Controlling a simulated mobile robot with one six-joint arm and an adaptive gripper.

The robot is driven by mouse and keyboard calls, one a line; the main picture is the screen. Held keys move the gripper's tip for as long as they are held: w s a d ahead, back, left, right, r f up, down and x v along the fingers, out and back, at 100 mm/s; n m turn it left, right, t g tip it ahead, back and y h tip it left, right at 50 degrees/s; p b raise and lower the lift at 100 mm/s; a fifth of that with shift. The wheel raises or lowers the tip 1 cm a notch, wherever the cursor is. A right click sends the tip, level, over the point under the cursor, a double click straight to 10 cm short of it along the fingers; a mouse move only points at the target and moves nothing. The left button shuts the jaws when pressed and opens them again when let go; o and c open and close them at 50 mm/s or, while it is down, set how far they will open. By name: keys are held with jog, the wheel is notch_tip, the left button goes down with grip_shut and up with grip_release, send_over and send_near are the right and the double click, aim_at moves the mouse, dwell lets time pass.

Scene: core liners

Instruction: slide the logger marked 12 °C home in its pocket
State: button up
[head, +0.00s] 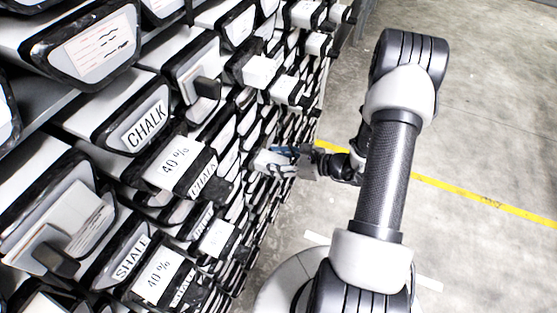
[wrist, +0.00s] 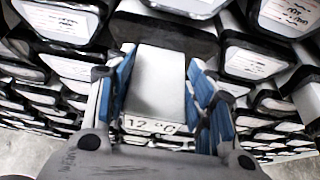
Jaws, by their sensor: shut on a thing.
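The logger marked 12 °C (wrist: 157,88) is a pale box with its lettered end towards my wrist camera. My gripper (wrist: 163,62) is shut on it, with a blue pad along each side. The far end of the logger reaches a dark-rimmed liner front (wrist: 160,32); the pocket itself is hidden, so I cannot tell how deep the logger sits. In the head view my gripper (head: 295,158) is small at the rack face, beside a pale block (head: 270,162) that seems to be the logger.
Rows of dark-rimmed liners crowd the rack. Blocks marked 40 % (head: 175,167) stick out nearer the head camera, one by a CHALK liner (head: 145,127), another (head: 158,280) by a SHALE liner (head: 130,258). Open concrete floor (head: 490,120) with a yellow line (head: 470,192) lies right.

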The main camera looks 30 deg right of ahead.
jog(key=shift+w+a, duration=0.75)
jog(key=shift+w, duration=0.2)
jog(key=o, duration=1.3)
jog(key=v, duration=1.2)
jog(key=shift+c, duration=0.4)
